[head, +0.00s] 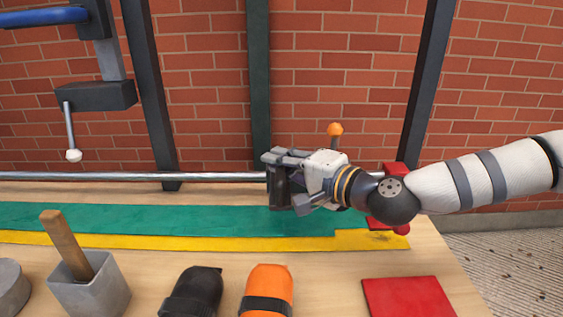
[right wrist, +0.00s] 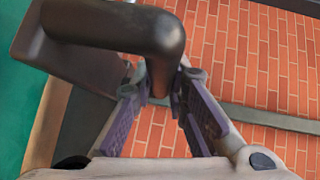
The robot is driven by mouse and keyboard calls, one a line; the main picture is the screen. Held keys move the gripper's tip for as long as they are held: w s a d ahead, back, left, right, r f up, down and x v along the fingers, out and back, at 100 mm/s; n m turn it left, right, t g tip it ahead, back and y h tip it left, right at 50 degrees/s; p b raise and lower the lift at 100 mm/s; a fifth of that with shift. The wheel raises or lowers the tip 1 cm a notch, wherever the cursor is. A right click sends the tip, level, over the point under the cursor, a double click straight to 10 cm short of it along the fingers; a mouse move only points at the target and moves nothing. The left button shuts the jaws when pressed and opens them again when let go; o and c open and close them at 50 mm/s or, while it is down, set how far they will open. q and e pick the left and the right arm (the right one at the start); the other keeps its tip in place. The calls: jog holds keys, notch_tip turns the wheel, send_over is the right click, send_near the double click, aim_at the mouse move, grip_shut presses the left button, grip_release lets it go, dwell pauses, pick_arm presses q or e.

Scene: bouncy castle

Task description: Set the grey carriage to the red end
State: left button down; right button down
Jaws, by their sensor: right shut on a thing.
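The grey carriage (head: 279,190) sits on the metal rail (head: 130,177), mostly hidden by my right gripper in the head view. In the right wrist view its dark block (right wrist: 70,65) and bent handle (right wrist: 145,35) show close up. My right gripper (head: 287,170) is shut on the handle, with the fingers (right wrist: 165,105) on either side of it. The red end block (head: 396,170) stands to the right, partly behind my right arm, with a gap between it and the carriage. My left gripper is not in view.
A green strip (head: 120,218) and a yellow strip (head: 150,243) lie before the rail. A grey pot with a wooden handle (head: 90,290), black and orange pouches (head: 267,285) and a red square (head: 407,297) lie in front. An orange knob (head: 335,129) stands behind my gripper.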

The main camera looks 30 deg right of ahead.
jog(key=shift+d, duration=0.25)
jog(key=c, duration=1.6)
grip_release()
jog(key=shift+s+d, duration=0.1)
jog(key=shift+d, duration=0.05)
jog(key=shift+o, duration=0.2)
jog(key=v, duration=0.7)
jog(key=shift+s, duration=0.25)
